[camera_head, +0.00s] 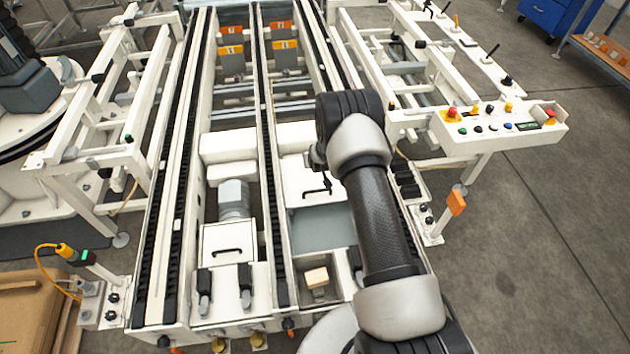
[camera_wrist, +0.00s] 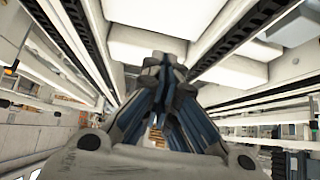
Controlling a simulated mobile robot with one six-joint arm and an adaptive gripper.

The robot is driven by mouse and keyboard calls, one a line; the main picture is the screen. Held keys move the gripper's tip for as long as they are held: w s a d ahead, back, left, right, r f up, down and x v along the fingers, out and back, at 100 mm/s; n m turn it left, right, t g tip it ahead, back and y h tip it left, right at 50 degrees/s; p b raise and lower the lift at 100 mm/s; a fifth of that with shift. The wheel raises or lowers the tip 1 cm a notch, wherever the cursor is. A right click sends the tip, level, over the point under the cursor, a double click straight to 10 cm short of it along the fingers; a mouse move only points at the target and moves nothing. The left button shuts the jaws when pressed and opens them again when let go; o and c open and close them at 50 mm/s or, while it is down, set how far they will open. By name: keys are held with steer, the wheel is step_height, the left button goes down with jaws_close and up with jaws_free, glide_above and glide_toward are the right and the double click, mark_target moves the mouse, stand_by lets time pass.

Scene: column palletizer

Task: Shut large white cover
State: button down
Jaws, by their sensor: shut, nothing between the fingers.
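The large white cover (camera_head: 298,179) lies between the middle and right rails of the conveyor, with a black bar handle on it. An uncovered grey bay (camera_head: 322,230) shows just in front of the cover. I cannot tell whether the cover is tilted or flat. My arm hides part of its right side. My gripper (camera_wrist: 163,66) is in the wrist view, its fingers drawn together and empty. In the head view it is mostly hidden behind my arm, and I cannot tell how far it is from the handle.
A smaller white cover (camera_head: 228,243) with a black handle sits in the left bay beside a grey motor (camera_head: 234,199). A small tan block (camera_head: 317,277) sits in the front right bay. A control panel (camera_head: 505,124) stands to the right.

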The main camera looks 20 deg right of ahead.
step_height(320, 180, down, 8)
steer(key=s, duration=0.2)
steer(key=b, duration=0.6)
glide_above(314, 186)
step_height(314, 186, down, 8)
steer(key=shift+w+r, duration=0.15)
steer(key=shift+r, duration=0.05)
steer(key=shift+s+a+r+p, duration=0.1)
steer(key=shift+s+a+p, duration=0.1)
steer(key=shift+s+p, duration=0.5)
steer(key=shift+s+a+f, duration=0.1)
steer(key=shift+s+f, duration=0.05)
steer(key=shift+s, duration=0.5)
steer(key=shift+s+a+f, duration=0.1)
steer(key=shift+s, duration=0.55)
steer(key=shift+s, duration=0.1)
